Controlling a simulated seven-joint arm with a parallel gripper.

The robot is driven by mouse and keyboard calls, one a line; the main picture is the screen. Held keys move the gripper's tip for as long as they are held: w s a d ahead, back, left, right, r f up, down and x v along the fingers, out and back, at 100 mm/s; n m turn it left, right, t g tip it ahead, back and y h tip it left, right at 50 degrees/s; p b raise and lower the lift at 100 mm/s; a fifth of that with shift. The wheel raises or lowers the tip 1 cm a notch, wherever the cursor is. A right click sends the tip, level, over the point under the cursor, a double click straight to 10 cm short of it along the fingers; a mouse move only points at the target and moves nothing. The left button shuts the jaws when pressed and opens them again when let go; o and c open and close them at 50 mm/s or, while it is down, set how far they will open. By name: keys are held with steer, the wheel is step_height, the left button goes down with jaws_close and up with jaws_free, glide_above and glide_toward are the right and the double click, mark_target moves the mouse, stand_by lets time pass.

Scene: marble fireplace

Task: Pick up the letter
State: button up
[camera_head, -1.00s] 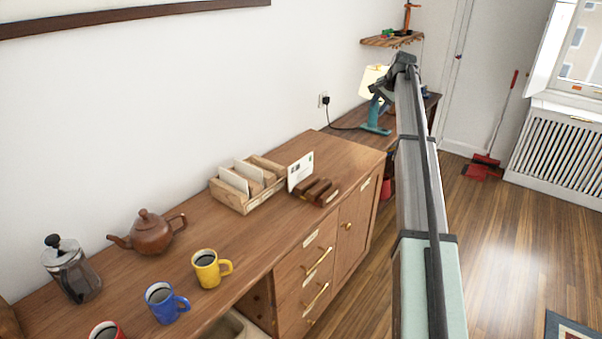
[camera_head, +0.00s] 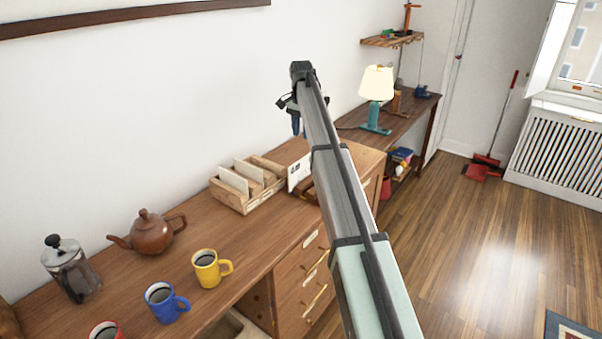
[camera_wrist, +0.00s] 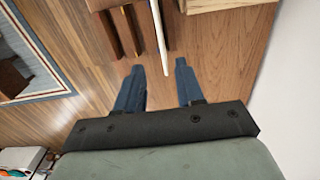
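The white letter (camera_head: 296,174) stands upright in a dark wooden slotted holder (camera_head: 311,192) on the wooden counter. My arm partly covers the holder in the head view. In the wrist view the letter shows edge-on (camera_wrist: 159,38), a thin white strip beside the dark slats of the holder (camera_wrist: 117,28). My gripper (camera_wrist: 158,66) is open and empty, its two blue fingers apart. The letter's near end lies in line with the gap between the fingertips. In the head view my gripper (camera_head: 297,118) is above the counter, higher than the letter.
A light wooden sorter (camera_head: 242,199) with several cards stands left of the letter. A teapot (camera_head: 152,233), a French press (camera_head: 72,270) and yellow (camera_head: 207,270), blue (camera_head: 161,301) and red (camera_head: 105,331) mugs are farther left. A lamp (camera_head: 376,88) stands on the desk behind.

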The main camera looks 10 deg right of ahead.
mark_target(301, 159)
step_height(301, 159, down, 13)
steer(key=shift+r, duration=0.15)
stand_by(0.5)
steer(key=shift+c, duration=0.3)
jaws_close()
